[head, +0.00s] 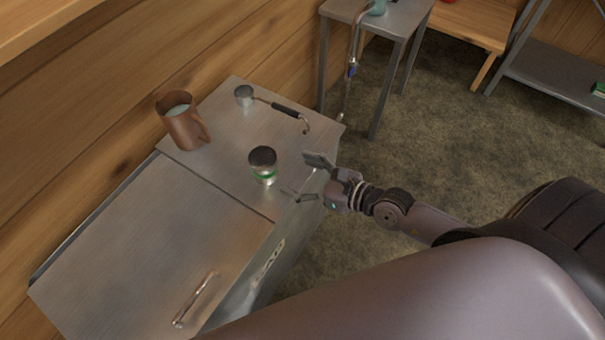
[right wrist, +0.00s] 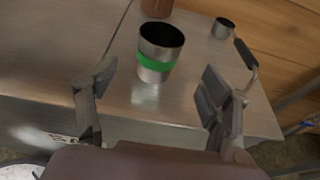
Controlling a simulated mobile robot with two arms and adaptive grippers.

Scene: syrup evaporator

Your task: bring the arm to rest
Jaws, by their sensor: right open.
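My right gripper (head: 305,178) is open and empty at the front edge of the metal cabinet top, to the right of a steel cup with a green band (head: 263,166). In the right wrist view the two fingers (right wrist: 158,95) are spread wide, and the cup (right wrist: 158,55) stands upright beyond them, apart from both. My left gripper is not in view.
A copper mug (head: 183,125) with pale contents and a small ladle (head: 245,97) with a dark handle sit behind the cup on the metal top (head: 215,165). A lid with a bar handle (head: 195,300) lies left. A grey side table (head: 385,22) stands beyond; floor between is clear.

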